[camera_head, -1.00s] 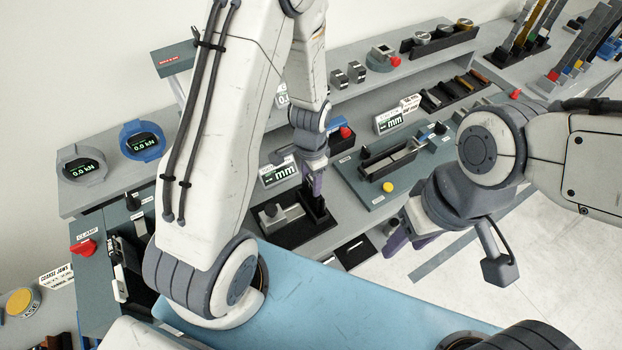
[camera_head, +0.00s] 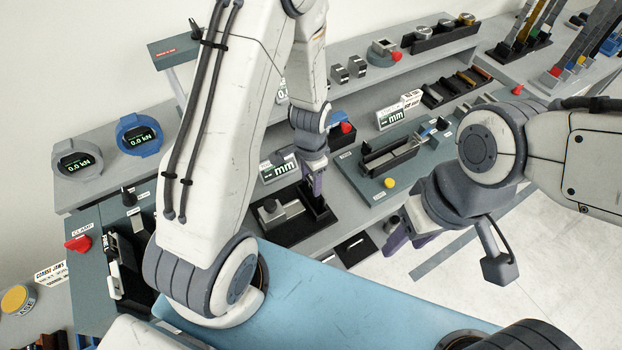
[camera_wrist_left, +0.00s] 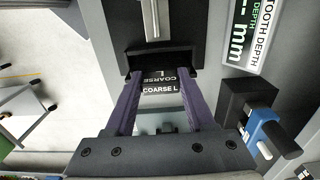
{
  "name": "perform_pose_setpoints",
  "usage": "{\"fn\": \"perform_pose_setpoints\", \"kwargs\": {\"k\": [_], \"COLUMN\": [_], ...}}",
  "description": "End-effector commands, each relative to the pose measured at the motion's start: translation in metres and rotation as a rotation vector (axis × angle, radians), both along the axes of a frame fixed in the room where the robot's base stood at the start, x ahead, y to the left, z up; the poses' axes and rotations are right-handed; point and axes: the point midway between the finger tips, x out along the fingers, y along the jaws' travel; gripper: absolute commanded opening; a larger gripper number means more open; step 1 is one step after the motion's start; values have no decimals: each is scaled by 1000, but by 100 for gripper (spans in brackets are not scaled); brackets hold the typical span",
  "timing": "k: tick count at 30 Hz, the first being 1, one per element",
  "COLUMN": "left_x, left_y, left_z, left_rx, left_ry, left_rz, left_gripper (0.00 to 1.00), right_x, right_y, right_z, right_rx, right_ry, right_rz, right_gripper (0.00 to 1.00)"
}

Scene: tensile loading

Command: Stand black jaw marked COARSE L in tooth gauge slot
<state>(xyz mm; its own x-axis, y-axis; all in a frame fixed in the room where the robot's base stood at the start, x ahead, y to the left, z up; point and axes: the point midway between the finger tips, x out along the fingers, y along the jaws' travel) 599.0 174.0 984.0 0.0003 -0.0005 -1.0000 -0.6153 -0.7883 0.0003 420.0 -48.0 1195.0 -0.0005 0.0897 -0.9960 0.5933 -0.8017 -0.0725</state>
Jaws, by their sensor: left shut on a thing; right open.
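The black jaw (camera_wrist_left: 158,76) marked COARSE L is between the purple fingers of my left gripper (camera_wrist_left: 160,98) in the left wrist view. My left gripper also shows in the head view (camera_head: 316,186), shut on the jaw and pointing down at the tooth gauge. The tooth gauge (camera_head: 283,222) is a black base with a metal slide. In the left wrist view the jaw is at the gauge's black slot block (camera_wrist_left: 137,59); I cannot tell how deep it sits. My right gripper (camera_head: 399,237) is open and empty, to the right of the gauge.
The tooth depth display (camera_head: 279,169) stands behind the gauge. A teal fixture (camera_head: 385,162) with a yellow button is to the right. In the left wrist view a black block with a blue part (camera_wrist_left: 262,128) is close to my right finger. Open floor lies at the lower right.

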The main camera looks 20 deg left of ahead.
Motion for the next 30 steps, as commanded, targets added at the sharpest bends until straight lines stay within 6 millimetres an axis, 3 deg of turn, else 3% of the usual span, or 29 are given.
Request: {"fn": "perform_pose_setpoints", "kwargs": {"k": [20, 21, 22, 23, 30], "left_x": [1, 1, 1, 1, -1], "left_y": [0, 0, 0, 0, 0], "left_z": [-11, -11, -11, -11, -12], "left_rx": [0, 0, 0, 0, 0], "left_ry": [-2, -2, -2, -1, 1], "left_rz": [0, 0, 0, 0, 0], "left_gripper": [0, 70, 81, 90, 90], "right_x": [0, 0, 0, 0, 0], "right_y": [0, 0, 0, 0, 0], "right_z": [-9, -9, -9, -9, -9], "right_rx": [0, 0, 0, 0, 0], "right_ry": [0, 0, 0, 0, 0], "right_rz": [-2, -2, -2, -2, -1], "right_gripper": [50, 50, 50, 50, 50]}}
